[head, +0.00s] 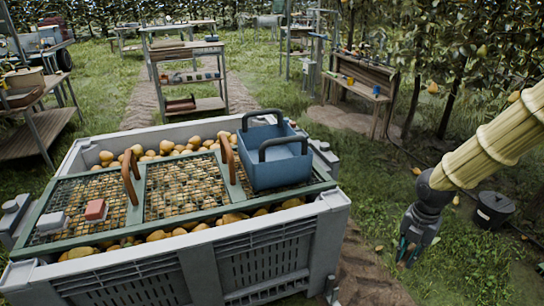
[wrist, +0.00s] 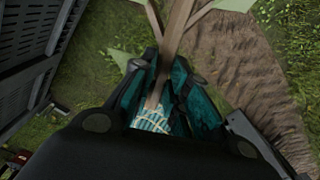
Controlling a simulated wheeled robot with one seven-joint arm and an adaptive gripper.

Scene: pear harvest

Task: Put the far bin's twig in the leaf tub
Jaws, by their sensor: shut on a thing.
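My gripper (head: 407,250) hangs over the grass to the right of the big grey bin in the head view. In the wrist view the gripper (wrist: 158,105) is shut on a brown twig (wrist: 176,32) with pale green leaves. The twig sticks out past the fingertips; it cannot be made out in the head view. A blue tub (head: 275,160) with dark handles sits on the right end of the bin's mesh cover. A dark round bucket (head: 494,212) stands on the grass at the right. I cannot tell which of them is the leaf tub.
The large grey bin (head: 270,262) is full of pears under a green-framed mesh cover (head: 180,188) with brown handles. A red block (head: 96,209) and a grey block lie on the cover. A wooden bench (head: 360,80) and shelves stand behind. Grass between bin and bucket is open.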

